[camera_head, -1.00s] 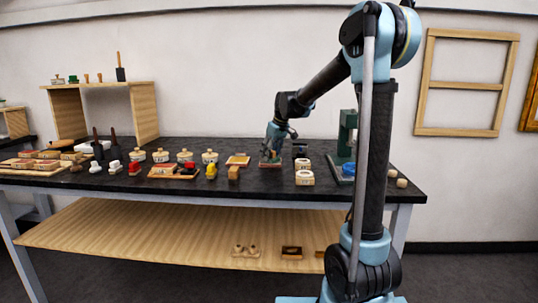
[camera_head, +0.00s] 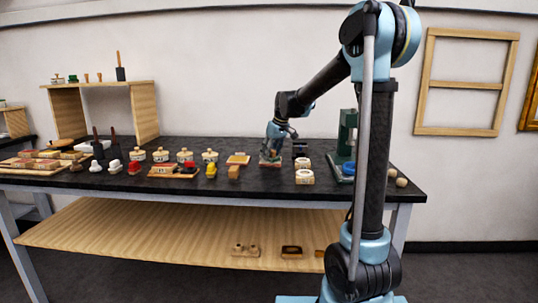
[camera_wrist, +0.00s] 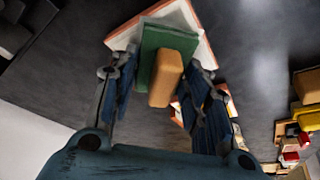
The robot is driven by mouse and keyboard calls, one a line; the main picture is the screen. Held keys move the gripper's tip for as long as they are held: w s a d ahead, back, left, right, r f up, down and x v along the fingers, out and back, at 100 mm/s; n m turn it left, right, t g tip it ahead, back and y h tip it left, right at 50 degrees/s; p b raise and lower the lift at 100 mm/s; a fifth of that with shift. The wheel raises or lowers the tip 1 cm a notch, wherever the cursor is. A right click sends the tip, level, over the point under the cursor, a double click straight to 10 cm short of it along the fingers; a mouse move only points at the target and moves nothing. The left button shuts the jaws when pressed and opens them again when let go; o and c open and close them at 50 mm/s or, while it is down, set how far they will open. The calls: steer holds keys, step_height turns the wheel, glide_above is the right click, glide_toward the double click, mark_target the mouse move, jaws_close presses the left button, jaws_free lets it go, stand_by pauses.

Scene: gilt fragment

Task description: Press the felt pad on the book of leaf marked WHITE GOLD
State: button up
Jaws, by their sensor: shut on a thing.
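My gripper (camera_wrist: 162,88) is shut on the felt pad, a green block (camera_wrist: 150,48) with a wooden grip (camera_wrist: 167,78) between the fingers. In the wrist view the pad lies over a book of leaf (camera_wrist: 192,16) with pale top and orange-red edges, hiding its middle. I cannot tell whether pad and book touch, and no lettering on this book is readable. Another orange-edged book (camera_wrist: 229,100) shows partly behind the right finger. In the head view my gripper (camera_head: 270,155) is low over the black bench, with a reddish book edge beneath it.
The black bench (camera_head: 330,192) has pale round-topped blocks (camera_head: 304,170) right of my gripper and a green press (camera_head: 347,140) beyond. Lidded jars (camera_head: 185,155), a tray and a yellow item (camera_head: 211,171) stand to the left. Some bare bench lies in front.

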steer(key=shift+r, duration=3.45)
